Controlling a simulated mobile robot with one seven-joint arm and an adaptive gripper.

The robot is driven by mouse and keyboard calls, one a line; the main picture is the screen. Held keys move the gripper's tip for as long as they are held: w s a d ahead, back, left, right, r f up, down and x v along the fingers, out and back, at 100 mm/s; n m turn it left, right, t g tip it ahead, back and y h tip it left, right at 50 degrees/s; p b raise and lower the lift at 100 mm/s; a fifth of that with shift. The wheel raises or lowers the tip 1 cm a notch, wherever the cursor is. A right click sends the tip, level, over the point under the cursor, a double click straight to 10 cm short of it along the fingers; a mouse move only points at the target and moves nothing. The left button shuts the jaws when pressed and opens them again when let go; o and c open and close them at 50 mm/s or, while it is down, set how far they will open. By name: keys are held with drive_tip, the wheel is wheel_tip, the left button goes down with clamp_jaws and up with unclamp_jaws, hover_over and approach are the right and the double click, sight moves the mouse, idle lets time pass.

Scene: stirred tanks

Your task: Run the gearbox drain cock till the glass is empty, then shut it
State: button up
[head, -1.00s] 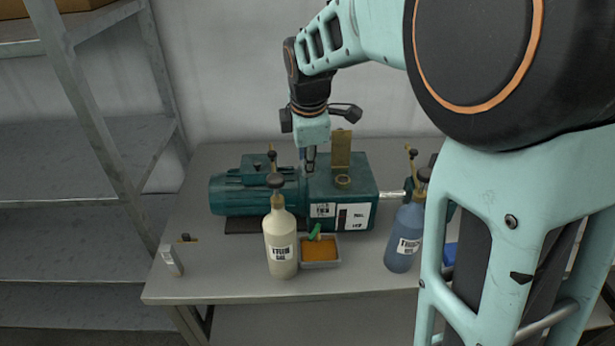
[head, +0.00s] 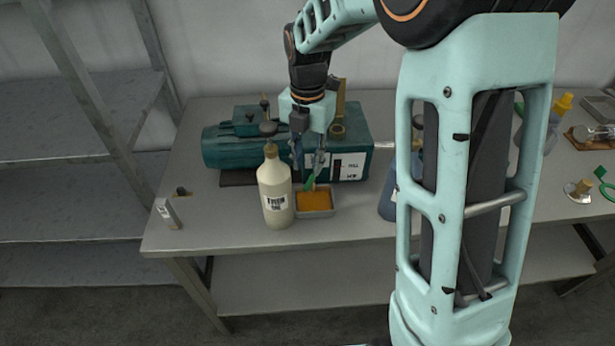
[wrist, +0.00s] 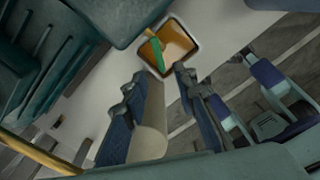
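The teal gearbox (head: 352,132) with its motor sits on the bench. White plates on its front carry a dark upright strip (head: 337,170), perhaps the glass; its level is too small to read. The green cock handle (head: 310,183) slants at the gearbox front, above a small metal tray (head: 333,212) holding orange-brown liquid. The handle also shows in the wrist view (wrist: 156,52), over the tray (wrist: 197,46). My gripper (head: 309,163) is open and empty, pointing down just above the handle and apparently not touching it. I cannot tell whether the cock is running.
A blue bottle (head: 386,205) is to the right, partly hidden by my arm. A small pale block (head: 168,213) lies at the bench's left end. Shelving (head: 75,170) stands left. The bench front between is clear.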

sight(308, 184)
wheel_tip(308, 184, down, 6)
drive_tip(key=shift+c, duration=0.4)
clamp_jaws()
